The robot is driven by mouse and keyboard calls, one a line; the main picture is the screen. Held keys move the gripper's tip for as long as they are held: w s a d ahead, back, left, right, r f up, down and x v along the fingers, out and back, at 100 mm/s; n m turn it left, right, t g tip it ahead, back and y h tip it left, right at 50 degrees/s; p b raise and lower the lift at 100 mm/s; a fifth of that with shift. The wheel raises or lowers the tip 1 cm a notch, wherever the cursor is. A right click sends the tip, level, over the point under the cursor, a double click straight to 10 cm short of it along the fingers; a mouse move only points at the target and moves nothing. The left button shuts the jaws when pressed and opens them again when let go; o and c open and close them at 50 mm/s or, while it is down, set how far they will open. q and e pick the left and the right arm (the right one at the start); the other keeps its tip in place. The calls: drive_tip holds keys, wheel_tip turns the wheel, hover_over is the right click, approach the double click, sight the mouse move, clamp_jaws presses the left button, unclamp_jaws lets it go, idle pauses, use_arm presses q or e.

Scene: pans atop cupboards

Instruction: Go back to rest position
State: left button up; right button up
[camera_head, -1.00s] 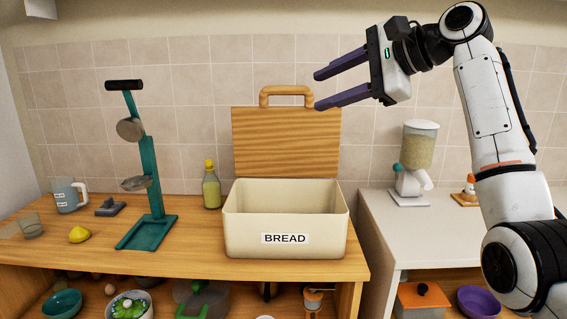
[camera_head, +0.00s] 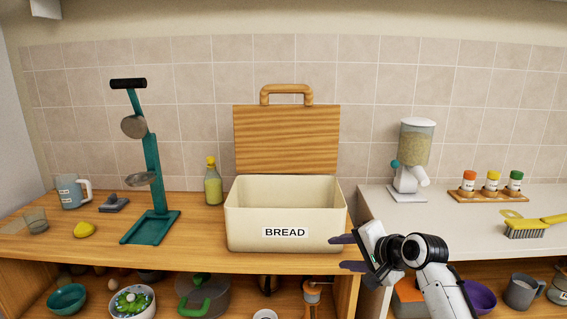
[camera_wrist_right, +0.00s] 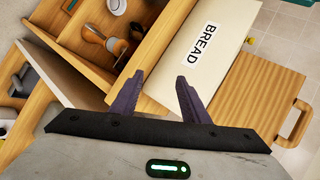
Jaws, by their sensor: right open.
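My right gripper (camera_head: 342,254) is open and empty in the head view, low at the right front corner of the bread box. In the right wrist view its two purple fingers (camera_wrist_right: 158,96) are spread with nothing between them. The cream bread box (camera_head: 245,225), marked BREAD, stands on the wooden counter. Its wooden lid (camera_head: 286,140) stands upright behind it, handle on top. The box also shows in the right wrist view (camera_wrist_right: 175,80). My left gripper is in neither view.
A green press stand (camera_head: 152,180), a bottle (camera_head: 212,185) and a yellow lemon (camera_head: 84,229) stand on the wooden counter (camera_head: 200,240). A dispenser (camera_head: 412,160), spice jars (camera_head: 492,182) and a brush (camera_head: 530,227) are on the white counter at right. Shelves below hold bowls and pans.

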drive_tip(key=s+d+f+n+h, duration=0.25)
drive_tip(key=s+f+n, duration=0.35)
drive_tip(key=s+f, duration=1.6)
drive_tip(key=s+f+n, duration=0.3)
drive_tip(key=s, duration=0.6)
drive_tip(key=s+f+n+g, duration=0.1)
drive_tip(key=s+f+n, duration=0.2)
drive_tip(key=s, duration=0.7)
drive_tip(key=shift+s+f, duration=0.25)
drive_tip(key=shift+f, duration=0.25)
